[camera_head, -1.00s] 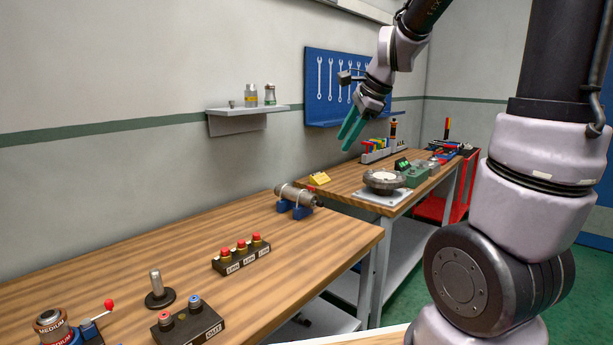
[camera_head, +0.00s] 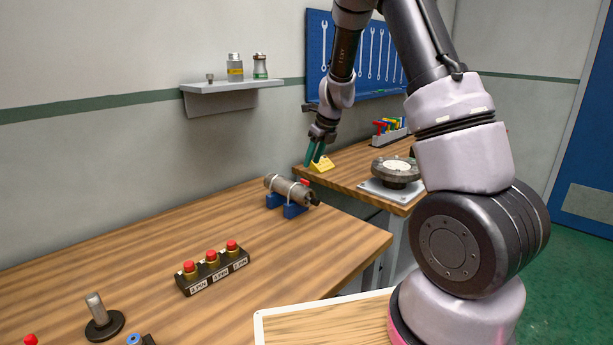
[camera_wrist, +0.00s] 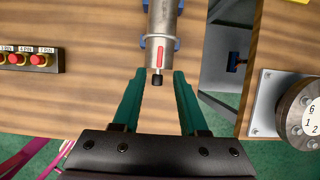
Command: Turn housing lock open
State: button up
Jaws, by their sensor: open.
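The cylindrical housing (camera_head: 291,188) lies on its side in a blue cradle (camera_head: 295,210) near the back right of the near table. A small red lever (camera_head: 305,182) sits at its right end. In the wrist view the grey housing (camera_wrist: 162,22) is at the top centre, with the red lever (camera_wrist: 160,54) along it and a dark tip (camera_wrist: 157,79) at its end. My gripper (camera_head: 314,166) is above and behind the housing in the head view. In the wrist view its green fingers (camera_wrist: 158,75) are open and apart, with the dark tip between their ends. Nothing is held.
A row of red-topped plugs (camera_head: 213,266) stands on the near table. A yellow block (camera_head: 321,164) and a round dial device (camera_head: 396,170) are on the far table. A gap separates the tables. A wall shelf (camera_head: 232,86) holds small jars. Clear tabletop lies around the cradle.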

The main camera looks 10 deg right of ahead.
aim_at(305, 184)
jog(key=x, duration=0.8)
jog(key=shift+r, duration=0.1)
grip_shut()
